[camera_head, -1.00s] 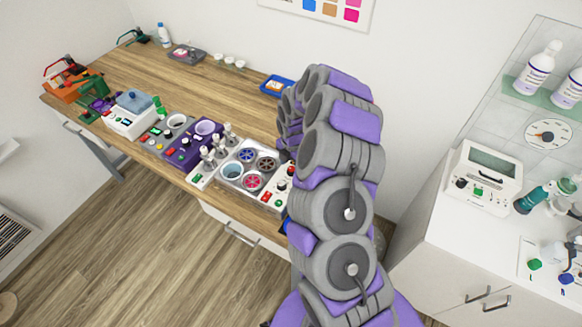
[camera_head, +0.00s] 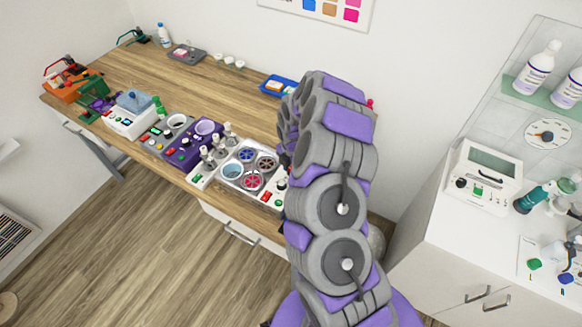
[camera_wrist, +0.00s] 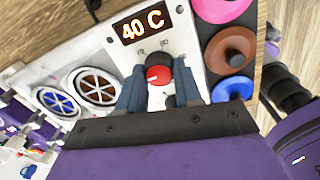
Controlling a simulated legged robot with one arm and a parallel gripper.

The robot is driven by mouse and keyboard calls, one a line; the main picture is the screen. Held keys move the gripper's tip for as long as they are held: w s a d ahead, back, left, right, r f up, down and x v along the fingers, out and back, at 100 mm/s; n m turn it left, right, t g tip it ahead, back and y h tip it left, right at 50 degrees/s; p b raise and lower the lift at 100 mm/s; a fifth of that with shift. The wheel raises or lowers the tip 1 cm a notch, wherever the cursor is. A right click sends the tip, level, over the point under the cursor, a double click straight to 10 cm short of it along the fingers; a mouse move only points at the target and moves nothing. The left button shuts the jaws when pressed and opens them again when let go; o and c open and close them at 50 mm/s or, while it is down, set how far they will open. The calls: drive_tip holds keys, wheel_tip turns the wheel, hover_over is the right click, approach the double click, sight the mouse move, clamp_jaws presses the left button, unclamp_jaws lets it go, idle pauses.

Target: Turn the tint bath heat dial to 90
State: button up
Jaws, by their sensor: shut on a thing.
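The tint bath panel is white, with a lit display (camera_wrist: 142,22) that reads 40 C in the wrist view. In the head view the tint bath (camera_head: 222,178) stands at the table's front edge, with a light blue pool and several coloured round wells. There my arm covers its right end, and the fingers and dial cannot be made out.
A purple unit (camera_head: 186,152) and a white unit with a blue lid (camera_head: 131,113) stand left of the bath on the wooden table (camera_head: 190,85). A blue tray (camera_head: 278,86) lies behind. In the wrist view, pink, orange and blue discs (camera_wrist: 232,87) sit close right of the dial.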

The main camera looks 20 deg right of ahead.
drive_tip(key=shift+c, duration=1.4)
